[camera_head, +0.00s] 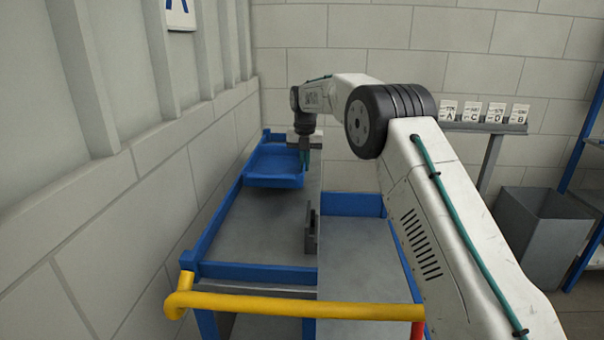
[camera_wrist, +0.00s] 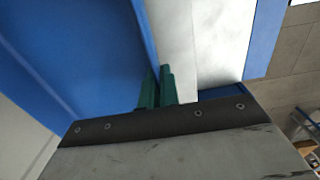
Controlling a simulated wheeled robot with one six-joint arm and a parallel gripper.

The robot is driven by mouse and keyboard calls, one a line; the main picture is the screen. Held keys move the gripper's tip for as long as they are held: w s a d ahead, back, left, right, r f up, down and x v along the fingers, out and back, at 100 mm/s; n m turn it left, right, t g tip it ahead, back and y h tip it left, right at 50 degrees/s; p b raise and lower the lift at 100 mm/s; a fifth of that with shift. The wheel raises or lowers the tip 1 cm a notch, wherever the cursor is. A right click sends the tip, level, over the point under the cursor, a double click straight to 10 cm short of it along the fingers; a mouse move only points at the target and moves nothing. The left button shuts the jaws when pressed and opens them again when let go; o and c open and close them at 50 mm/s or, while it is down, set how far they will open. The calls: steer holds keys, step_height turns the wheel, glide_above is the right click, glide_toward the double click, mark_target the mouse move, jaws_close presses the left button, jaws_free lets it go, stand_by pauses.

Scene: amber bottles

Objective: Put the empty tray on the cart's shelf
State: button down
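The blue tray (camera_head: 274,163) is at the far left end of the cart's grey shelf (camera_head: 255,222) in the head view; its visible inside is empty. I cannot tell whether its underside touches the shelf. My gripper (camera_head: 305,160) points down at the tray's right side. In the wrist view the tray (camera_wrist: 75,55) fills the upper left. The green fingertips of my gripper (camera_wrist: 158,88) are close together with the tray's side wall between them. The lower part of the fingers is hidden behind the dark gripper edge.
The cart has a blue rim and a yellow handle (camera_head: 255,304) at the near end. A dark upright bracket (camera_head: 311,232) stands mid-cart. The near shelf is bare. A wall lies close on the left. A grey bin (camera_head: 540,235) and a label stand (camera_head: 485,127) are at right.

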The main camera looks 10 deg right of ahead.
steer(key=shift+a+f, duration=0.1)
steer(key=shift+f, duration=1.5)
steer(key=shift+f, duration=0.2)
steer(key=c, duration=1.6)
jaws_free()
steer(key=shift+s, duration=0.1)
steer(key=shift+c, duration=0.2)
steer(key=shift+r, duration=0.15)
